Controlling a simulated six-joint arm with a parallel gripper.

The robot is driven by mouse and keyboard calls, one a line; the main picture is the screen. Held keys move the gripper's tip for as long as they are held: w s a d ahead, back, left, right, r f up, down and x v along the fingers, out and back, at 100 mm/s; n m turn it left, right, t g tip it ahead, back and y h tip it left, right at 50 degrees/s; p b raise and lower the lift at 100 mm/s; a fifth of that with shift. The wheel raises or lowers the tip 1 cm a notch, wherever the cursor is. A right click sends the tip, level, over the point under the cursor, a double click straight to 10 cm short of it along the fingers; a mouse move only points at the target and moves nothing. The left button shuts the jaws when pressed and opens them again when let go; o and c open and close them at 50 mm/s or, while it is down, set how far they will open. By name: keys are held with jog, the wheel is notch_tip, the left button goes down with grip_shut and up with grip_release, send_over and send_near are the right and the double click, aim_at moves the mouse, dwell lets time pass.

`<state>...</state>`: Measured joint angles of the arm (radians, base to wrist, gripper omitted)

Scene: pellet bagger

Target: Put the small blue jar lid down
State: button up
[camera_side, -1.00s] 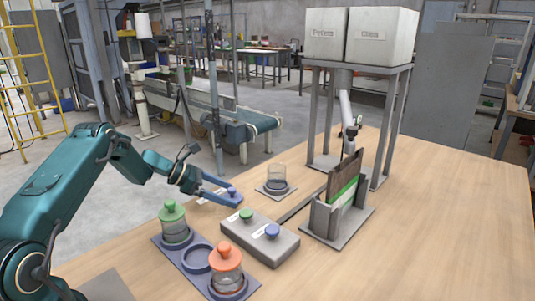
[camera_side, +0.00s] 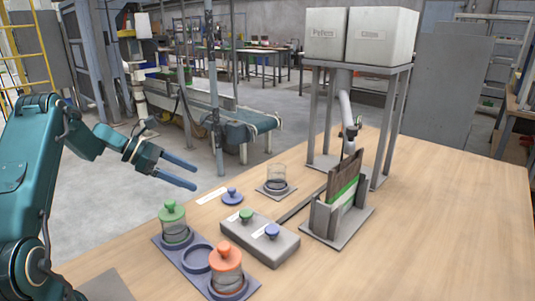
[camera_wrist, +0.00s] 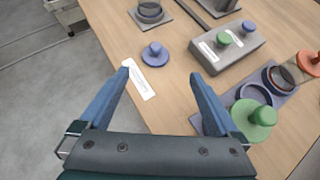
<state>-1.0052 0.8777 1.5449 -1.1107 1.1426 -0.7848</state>
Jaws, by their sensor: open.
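The small blue jar lid (camera_side: 232,197) lies on the wooden table, knob up, beside a white label strip (camera_side: 212,196). In the wrist view the lid (camera_wrist: 154,53) is beyond my fingertips, next to the label (camera_wrist: 139,79), with nothing holding it. My gripper (camera_side: 195,174) is open and empty, raised to the left of the lid and apart from it. In the wrist view my gripper's two blue fingers (camera_wrist: 160,72) are spread wide. An open glass jar (camera_side: 277,179) stands on a grey square base behind the lid.
A grey box (camera_side: 262,247) with a green and a blue knob stands to the right. A blue tray (camera_side: 172,252) in front holds a green-lidded jar (camera_side: 173,223), an orange-lidded jar (camera_side: 226,268) and an empty ring. A bag holder (camera_side: 337,222) and hopper stand (camera_side: 383,110) are farther right.

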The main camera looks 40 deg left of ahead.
jog(key=s+d+r+m+g+y, duration=0.1)
jog(key=s+d+r+m+g, duration=0.2)
jog(key=d+m, duration=0.4)
jog(key=s+d+r+m+g, duration=0.15)
jog(key=d+r+m, duration=0.3)
jog(key=d, duration=0.45)
jog(key=s+d+m+y, duration=0.2)
jog(key=s+d+m, duration=0.2)
jog(key=s+m, duration=0.3)
jog(key=s+d+r+m+y, duration=0.1)
jog(key=s+d+m+y, duration=0.2)
jog(key=s+m, duration=0.5)
jog(key=shift+d+m+t, duration=0.35)
jog(key=shift+m+t, duration=0.1)
jog(key=shift+m, duration=0.7)
